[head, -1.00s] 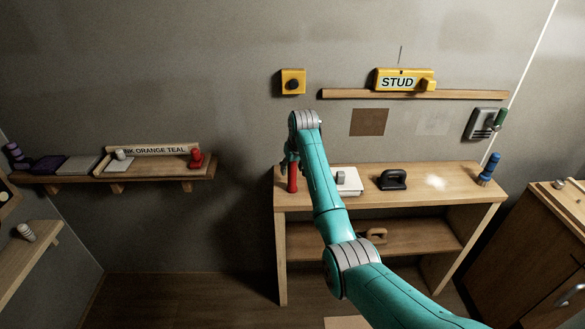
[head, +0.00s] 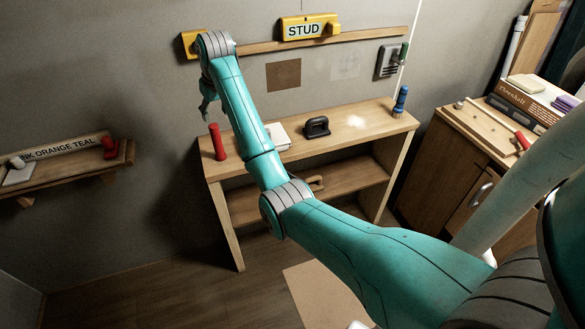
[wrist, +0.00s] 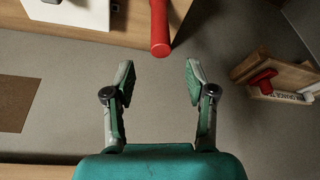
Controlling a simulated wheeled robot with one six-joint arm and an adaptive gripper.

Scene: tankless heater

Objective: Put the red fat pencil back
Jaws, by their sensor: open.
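The red fat pencil (head: 217,142) stands upright at the left end of the wooden bench top (head: 345,135). In the wrist view the pencil (wrist: 160,28) reaches in from the top edge, and its end lies ahead of the fingers with a gap between. My gripper (head: 208,106) is in the air just above and left of the pencil's top in the head view. Its fingers (wrist: 160,78) are spread apart with nothing between them in the wrist view. The arm hides part of the bench behind it.
On the bench stand a white block (head: 278,136), a black handled tool (head: 316,127) and a blue brush-like thing (head: 401,102). A wall shelf (head: 70,172) at left bears a red object (head: 109,148) and a lettered sign. A yellow STUD device (head: 310,28) sits on the wall ledge.

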